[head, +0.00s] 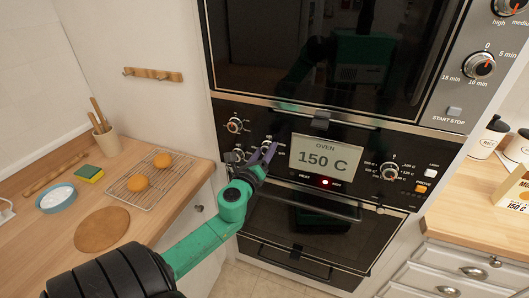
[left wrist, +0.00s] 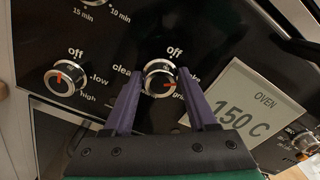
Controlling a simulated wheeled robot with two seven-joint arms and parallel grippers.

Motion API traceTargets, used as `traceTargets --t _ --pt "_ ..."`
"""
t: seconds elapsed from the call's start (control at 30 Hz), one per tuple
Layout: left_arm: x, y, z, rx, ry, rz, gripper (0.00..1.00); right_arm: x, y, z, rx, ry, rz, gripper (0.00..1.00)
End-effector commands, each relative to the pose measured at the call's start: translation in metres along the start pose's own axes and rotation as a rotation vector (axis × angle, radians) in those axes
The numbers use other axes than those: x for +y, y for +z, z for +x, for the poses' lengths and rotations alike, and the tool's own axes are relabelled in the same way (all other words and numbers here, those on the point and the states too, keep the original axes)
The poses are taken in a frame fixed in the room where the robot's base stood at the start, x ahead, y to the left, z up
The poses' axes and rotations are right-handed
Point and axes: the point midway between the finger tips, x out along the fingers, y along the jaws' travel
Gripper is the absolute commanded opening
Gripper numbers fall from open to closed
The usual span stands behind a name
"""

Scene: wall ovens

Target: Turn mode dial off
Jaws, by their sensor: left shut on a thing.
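The mode dial (left wrist: 160,78) is a round silver-rimmed knob on the black oven panel, with "off" printed above it and other mode words partly hidden at its sides. In the head view the left gripper (head: 262,154) is at the panel, left of the display, and partly covers the dial. My right gripper is not in view.
A dial marked off, low and high (left wrist: 65,79) sits just left of the mode dial. The oven display (head: 327,155) reads 150 C, with a red light below. The oven handle (head: 310,206) runs below.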

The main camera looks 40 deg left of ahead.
Motion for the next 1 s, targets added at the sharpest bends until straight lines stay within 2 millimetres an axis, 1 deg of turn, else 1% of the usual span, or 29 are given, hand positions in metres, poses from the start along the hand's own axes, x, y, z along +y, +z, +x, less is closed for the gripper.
traceTargets --t 0.17,0.43,0.8,1.0 --pt "0.001 -0.001 0.000 -0.002 0.000 -0.113 0.02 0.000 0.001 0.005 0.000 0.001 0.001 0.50" --pt "0.002 -0.001 0.000 -0.001 0.001 -0.355 0.02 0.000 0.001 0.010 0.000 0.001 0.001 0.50" --pt "0.003 -0.001 0.000 -0.001 0.000 -0.697 0.02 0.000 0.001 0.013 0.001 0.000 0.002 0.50" --pt "0.003 -0.001 0.000 -0.001 -0.001 -0.842 0.02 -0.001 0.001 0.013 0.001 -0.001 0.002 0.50"
